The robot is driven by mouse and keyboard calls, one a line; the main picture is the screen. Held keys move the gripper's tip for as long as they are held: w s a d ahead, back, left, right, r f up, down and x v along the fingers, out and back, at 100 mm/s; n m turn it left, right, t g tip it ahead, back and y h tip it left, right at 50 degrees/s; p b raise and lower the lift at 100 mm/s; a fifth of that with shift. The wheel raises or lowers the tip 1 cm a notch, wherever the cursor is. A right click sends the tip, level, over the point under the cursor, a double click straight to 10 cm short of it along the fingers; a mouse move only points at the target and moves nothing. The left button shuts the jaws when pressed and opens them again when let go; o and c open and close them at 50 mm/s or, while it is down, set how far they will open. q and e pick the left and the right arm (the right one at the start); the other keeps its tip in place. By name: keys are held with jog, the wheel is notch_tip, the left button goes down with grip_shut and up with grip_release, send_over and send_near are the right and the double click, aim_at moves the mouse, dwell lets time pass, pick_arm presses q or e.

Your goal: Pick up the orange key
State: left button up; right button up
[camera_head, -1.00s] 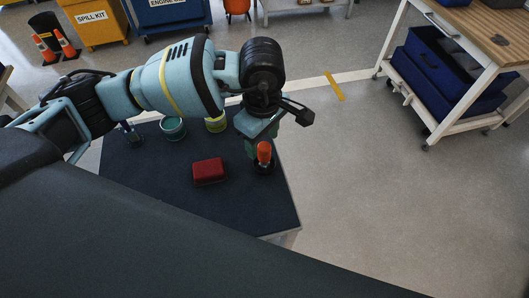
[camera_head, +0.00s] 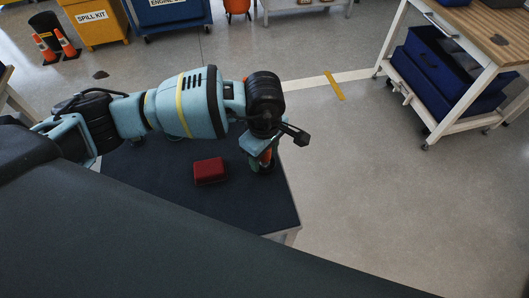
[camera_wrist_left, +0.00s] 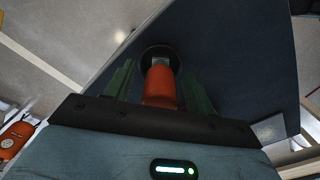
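The orange key (camera_head: 268,155) stands near the right edge of the dark table mat (camera_head: 245,210). In the head view my left gripper (camera_head: 262,163) is right at it and hides much of it. In the left wrist view the orange key (camera_wrist_left: 160,85) shows as an orange handle with a dark round base. It lies between the two green fingers of my left gripper (camera_wrist_left: 159,80), with a gap on each side, so the gripper is open around it. My right gripper is in neither view.
A dark red box (camera_head: 209,171) sits on the mat to the left of the gripper. My left arm covers the back of the table. A white cart (camera_head: 440,110) with blue bins stands at the upper right.

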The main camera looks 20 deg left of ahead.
pick_arm(q)
jog(key=c, duration=1.1)
